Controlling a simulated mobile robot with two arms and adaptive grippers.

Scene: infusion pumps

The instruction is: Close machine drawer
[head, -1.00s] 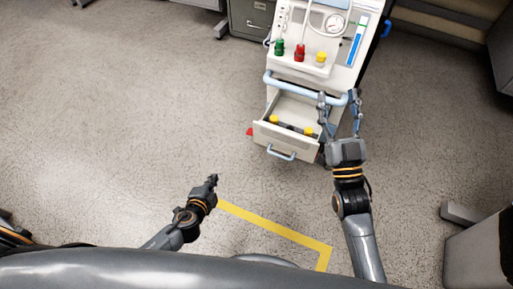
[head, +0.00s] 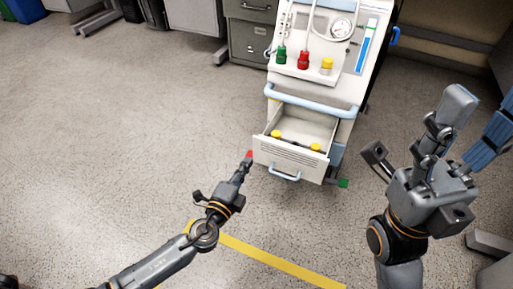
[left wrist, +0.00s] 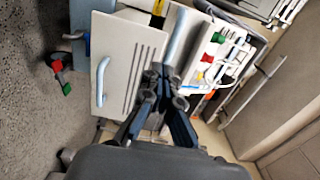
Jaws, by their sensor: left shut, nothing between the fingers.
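The white machine (head: 318,85) stands at the top, with its drawer (head: 290,160) pulled open below a pale blue bar. The drawer's pale blue handle (head: 285,173) is on its front, and yellow-capped items lie inside. In the left wrist view, the drawer front (left wrist: 125,65) and handle (left wrist: 102,82) show at left of centre. My left gripper (head: 245,160) is shut and empty, close to the left end of the drawer front; contact cannot be told. My right gripper (head: 480,100) is raised at the right, away from the drawer, its fingers apart and empty.
A grey filing cabinet (head: 247,38) stands behind the machine at left. Green, red and yellow-capped bottles (head: 303,60) sit on the machine's front shelf. Yellow tape (head: 280,263) marks the floor in front. The floor at left is clear.

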